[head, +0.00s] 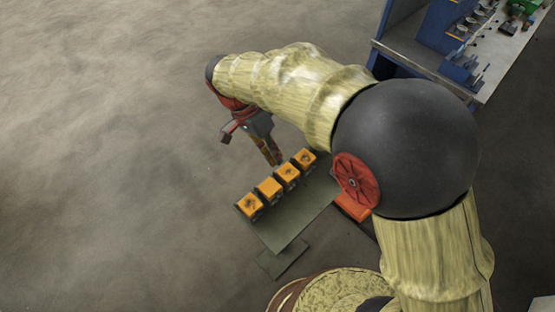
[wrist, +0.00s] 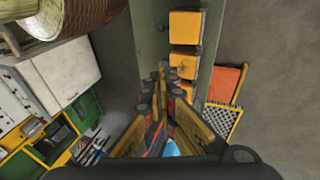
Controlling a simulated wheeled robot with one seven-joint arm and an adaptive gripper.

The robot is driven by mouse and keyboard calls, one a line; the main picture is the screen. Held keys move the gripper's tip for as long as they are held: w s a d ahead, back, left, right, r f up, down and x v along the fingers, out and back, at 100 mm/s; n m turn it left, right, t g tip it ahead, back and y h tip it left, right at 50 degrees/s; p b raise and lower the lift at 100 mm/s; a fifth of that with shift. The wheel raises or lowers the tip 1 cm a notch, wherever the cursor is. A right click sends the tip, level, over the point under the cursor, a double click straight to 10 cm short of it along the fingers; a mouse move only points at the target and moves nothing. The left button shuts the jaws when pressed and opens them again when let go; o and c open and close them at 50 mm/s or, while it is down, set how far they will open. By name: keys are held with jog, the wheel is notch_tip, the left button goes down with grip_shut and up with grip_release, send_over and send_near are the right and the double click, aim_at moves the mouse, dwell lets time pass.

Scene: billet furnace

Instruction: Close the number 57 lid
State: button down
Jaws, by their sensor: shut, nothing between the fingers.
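A row of several orange-topped boxes stands on a grey-green stand (head: 300,222) in the head view. Their tops show as orange lids (head: 250,206), (head: 269,188), (head: 287,174), (head: 305,158); some carry dark marks too small to read, so I cannot tell which is number 57. My gripper (head: 274,158) is shut and empty, pointing down beside the far end of the row. In the wrist view, my gripper (wrist: 163,72) is next to the row, with orange tops (wrist: 185,27) and (wrist: 183,62) to its right. Its fingers partly hide the nearer boxes.
An orange-red object (head: 352,207) lies right of the stand, partly behind my arm. In the wrist view an orange panel (wrist: 225,83) and a yellow-edged grid (wrist: 221,122) lie there. A blue workbench (head: 405,50) with tools stands upper right. The floor at left is clear.

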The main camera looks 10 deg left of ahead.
send_over(273, 191)
jog(key=w+d, duration=0.3)
notch_tip(273, 191, down, 8)
jog(key=shift+s+a+f+b, duration=0.1)
jog(key=shift+s+f+b, duration=0.3)
jog(key=shift+s+f, duration=0.7)
jog(key=shift+s, duration=0.1)
jog(key=shift+s+f, duration=0.4)
jog(key=shift+f, duration=0.45)
jog(key=shift+r, duration=0.1)
